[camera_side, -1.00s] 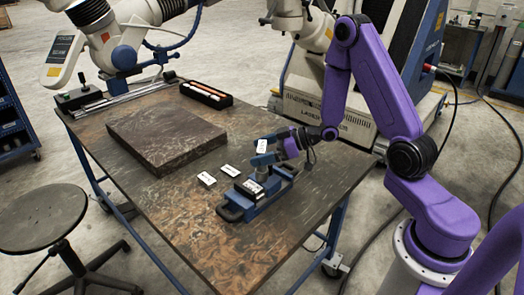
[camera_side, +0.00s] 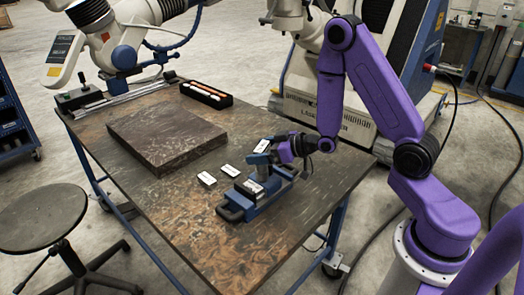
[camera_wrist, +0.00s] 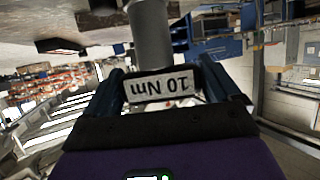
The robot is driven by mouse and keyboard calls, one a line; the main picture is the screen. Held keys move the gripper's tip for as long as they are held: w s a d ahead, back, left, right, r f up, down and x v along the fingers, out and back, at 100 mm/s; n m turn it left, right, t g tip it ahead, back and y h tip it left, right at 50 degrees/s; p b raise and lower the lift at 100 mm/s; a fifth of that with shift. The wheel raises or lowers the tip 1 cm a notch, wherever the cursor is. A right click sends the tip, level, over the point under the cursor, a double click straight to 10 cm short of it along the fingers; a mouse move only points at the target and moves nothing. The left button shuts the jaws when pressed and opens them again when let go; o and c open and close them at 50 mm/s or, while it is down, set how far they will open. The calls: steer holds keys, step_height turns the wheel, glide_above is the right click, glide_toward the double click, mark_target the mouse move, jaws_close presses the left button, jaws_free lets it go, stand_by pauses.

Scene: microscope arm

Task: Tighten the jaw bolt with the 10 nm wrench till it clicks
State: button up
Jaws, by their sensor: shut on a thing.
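My gripper (camera_side: 278,152) is shut on the 10 Nm wrench (camera_side: 262,146) over the vise. In the wrist view the wrench's label (camera_wrist: 163,88) reads "10 Nm" upside down between my blue fingers (camera_wrist: 164,84), and a grey cylinder (camera_wrist: 150,38) rises behind it. The blue vise (camera_side: 237,208) stands near the table's right edge, with a black and white labelled piece (camera_side: 253,187) at its jaws. The wrench's lower end meets the vise area. The jaw bolt itself is too small or hidden to make out.
Two small white-topped blocks (camera_side: 207,179) (camera_side: 230,170) lie left of the vise. A dark slab (camera_side: 165,137) and a black tray (camera_side: 207,95) with white and orange items stand farther back. The table's front (camera_side: 215,250) is clear. A stool (camera_side: 40,215) stands at left.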

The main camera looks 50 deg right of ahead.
steer(key=shift+w+a+r, duration=0.1)
stand_by(0.3)
steer(key=shift+a+m+t+h, duration=0.1)
steer(key=shift+m+t+h, duration=0.4)
steer(key=shift+m+h, duration=1.5)
steer(key=shift+h, duration=0.3)
steer(key=shift+r+n+y, duration=0.1)
steer(key=shift+n+y, duration=0.4)
steer(key=shift+y, duration=0.1)
steer(key=shift+r, duration=2.85)
steer(key=shift+d, duration=0.2)
